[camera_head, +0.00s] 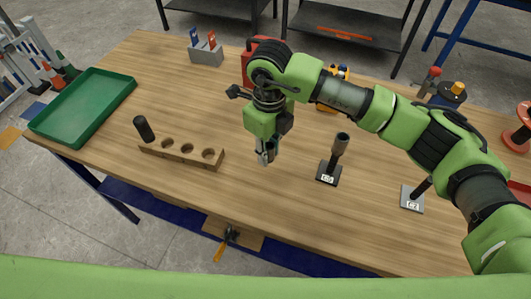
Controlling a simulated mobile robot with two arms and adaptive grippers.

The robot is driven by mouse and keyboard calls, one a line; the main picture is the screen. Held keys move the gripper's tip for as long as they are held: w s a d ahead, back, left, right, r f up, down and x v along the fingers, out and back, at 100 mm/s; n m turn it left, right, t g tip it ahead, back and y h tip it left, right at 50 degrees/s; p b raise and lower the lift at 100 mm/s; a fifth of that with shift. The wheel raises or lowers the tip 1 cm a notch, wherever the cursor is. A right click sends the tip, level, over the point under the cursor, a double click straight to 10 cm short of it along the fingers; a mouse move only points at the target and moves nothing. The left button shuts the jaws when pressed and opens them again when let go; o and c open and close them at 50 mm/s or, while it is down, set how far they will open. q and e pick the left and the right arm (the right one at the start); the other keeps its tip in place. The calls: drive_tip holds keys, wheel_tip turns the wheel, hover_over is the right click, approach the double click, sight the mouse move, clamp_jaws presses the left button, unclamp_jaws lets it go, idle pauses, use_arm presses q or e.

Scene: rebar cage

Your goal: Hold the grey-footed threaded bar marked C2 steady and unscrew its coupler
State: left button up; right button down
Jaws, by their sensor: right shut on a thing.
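The grey-footed threaded bar (412,198) stands at the right of the table. Its foot carries a small white label too small to read surely. My right arm hides the bar's upper part, so I cannot see whether a coupler is on it. My right gripper (266,156) points down over the middle of the table, well left of that bar. It is shut on a dark cylindrical piece, probably a coupler (272,146), mostly hidden by the fingers. My left gripper is not in view.
A dark-footed bar (329,172) with a dark coupler on top (342,139) stands nearby. A wooden rack (180,157) has open holes and a black cylinder (144,128) at its left end. A green tray (82,104) lies left; a blue-and-red-handled tool holder (206,54) stands behind.

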drive_tip(key=shift+w+a+f, duration=0.4)
drive_tip(key=shift+f, duration=0.25)
wheel_tip(320, 180, down, 3)
drive_tip(key=shift+p, duration=1.05)
drive_tip(key=shift+f+b, duration=0.3)
drive_tip(key=shift+b, duration=0.05)
drive_tip(key=c, duration=1.8)
unclamp_jaws()
drive_tip(key=shift+r, duration=0.15)
